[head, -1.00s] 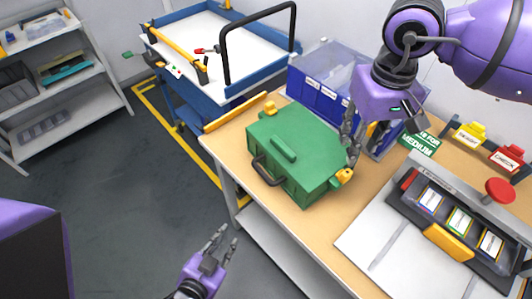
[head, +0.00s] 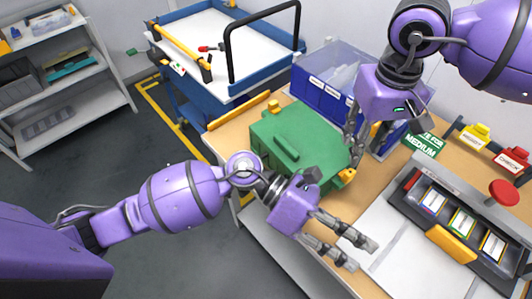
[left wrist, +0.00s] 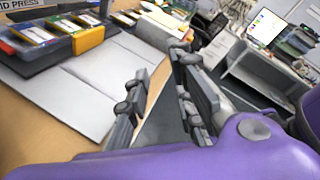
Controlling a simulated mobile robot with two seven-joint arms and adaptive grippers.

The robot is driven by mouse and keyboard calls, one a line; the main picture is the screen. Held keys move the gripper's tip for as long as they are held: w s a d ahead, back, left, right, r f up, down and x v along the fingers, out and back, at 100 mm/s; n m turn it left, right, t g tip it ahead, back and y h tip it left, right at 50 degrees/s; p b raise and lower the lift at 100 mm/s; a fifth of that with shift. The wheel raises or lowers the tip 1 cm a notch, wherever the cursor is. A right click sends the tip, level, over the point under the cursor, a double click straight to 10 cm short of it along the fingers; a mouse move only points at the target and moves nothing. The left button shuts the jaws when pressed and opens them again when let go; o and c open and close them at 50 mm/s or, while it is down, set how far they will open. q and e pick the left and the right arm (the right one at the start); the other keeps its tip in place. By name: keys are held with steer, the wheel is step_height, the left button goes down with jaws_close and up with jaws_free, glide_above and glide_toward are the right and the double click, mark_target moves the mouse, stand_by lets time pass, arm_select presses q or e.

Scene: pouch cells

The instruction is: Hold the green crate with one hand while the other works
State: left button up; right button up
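The green crate (head: 292,142) sits on the wooden bench with its lid down and yellow latches at two corners. My left gripper (head: 350,252) is open and empty, above the bench's front edge by the white mat (head: 402,268). In the left wrist view the left gripper (left wrist: 158,82) shows a clear gap between its fingers.
A black tray (head: 455,222) with several pouch cells and a red button (head: 502,191) stands at the right. Blue bins (head: 322,92) are behind the crate. A blue cart (head: 205,60) stands at the back left. The white mat is clear.

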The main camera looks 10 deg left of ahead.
arm_select(q)
steer(key=w+a+f+m+t+y, duration=0.1)
steer(key=w+a+m+y, duration=0.2)
steer(key=w+a+y, duration=0.2)
steer(key=w+a+f+m+t+y, duration=0.1)
steer(key=w+a+m+t+y, duration=0.1)
steer(key=w+a+m+y, duration=0.2)
steer(key=w+a+f+m+t+y, duration=0.1)
steer(key=w+a+m+y, duration=0.3)
steer(key=w+a, duration=0.4)
steer(key=shift+w+a+t+y, duration=0.25)
steer(key=shift+a+y, duration=0.2)
steer(key=shift+a, duration=0.4)
steer(key=shift+w+a+t+y, duration=0.2)
steer(key=shift+a+y, duration=0.25)
steer(key=shift+a, duration=0.4)
steer(key=shift+a+f, duration=0.1)
steer(key=shift+f, duration=0.2)
step_height(320, 180, down, 7)
steer(key=shift+f, duration=0.1)
jaws_close()
